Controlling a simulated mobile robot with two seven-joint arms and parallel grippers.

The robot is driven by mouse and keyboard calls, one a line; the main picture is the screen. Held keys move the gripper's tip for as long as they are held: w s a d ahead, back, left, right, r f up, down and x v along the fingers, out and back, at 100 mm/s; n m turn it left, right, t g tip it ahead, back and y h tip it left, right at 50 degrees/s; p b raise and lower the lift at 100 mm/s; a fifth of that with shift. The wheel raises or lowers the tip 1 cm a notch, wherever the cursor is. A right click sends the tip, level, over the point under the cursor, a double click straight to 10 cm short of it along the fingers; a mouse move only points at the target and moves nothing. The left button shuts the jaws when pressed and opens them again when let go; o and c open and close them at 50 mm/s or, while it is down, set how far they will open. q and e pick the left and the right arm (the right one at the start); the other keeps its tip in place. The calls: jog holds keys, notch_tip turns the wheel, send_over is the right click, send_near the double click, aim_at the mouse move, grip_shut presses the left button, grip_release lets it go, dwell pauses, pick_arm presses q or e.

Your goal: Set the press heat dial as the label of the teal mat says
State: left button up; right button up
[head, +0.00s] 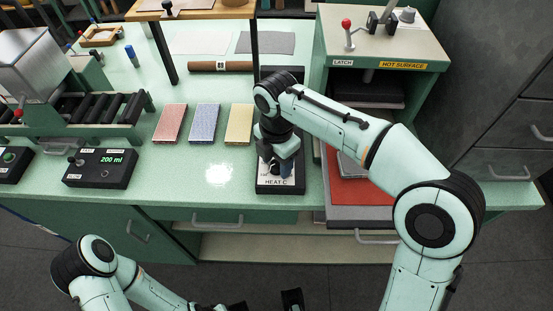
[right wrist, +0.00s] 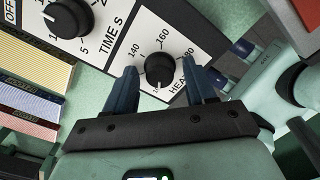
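The heat dial (right wrist: 160,68) is a black knob on a white panel marked HEAT, with 140, 160 and 180 readable around it in the right wrist view. Its white mark points toward the bottom of that view, at a number mostly hidden. My right gripper (right wrist: 164,82) is open, with one blue finger on each side of the knob and gaps showing. In the head view my right gripper (head: 279,168) covers most of the HEAT C panel (head: 277,183). My left gripper (head: 265,302) shows only partly at the bottom edge, its dark fingers apart. I cannot make out a teal mat or its label.
A TIME S dial (right wrist: 68,17) sits beside the heat dial. Pink (head: 170,123), blue (head: 204,124) and yellow (head: 239,125) mats lie left of the panel. The press (head: 380,50), marked HOT SURFACE, stands to the right.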

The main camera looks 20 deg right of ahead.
jog(key=c, duration=0.7)
jog(key=shift+r+m, duration=0.1)
jog(key=shift+m, duration=0.2)
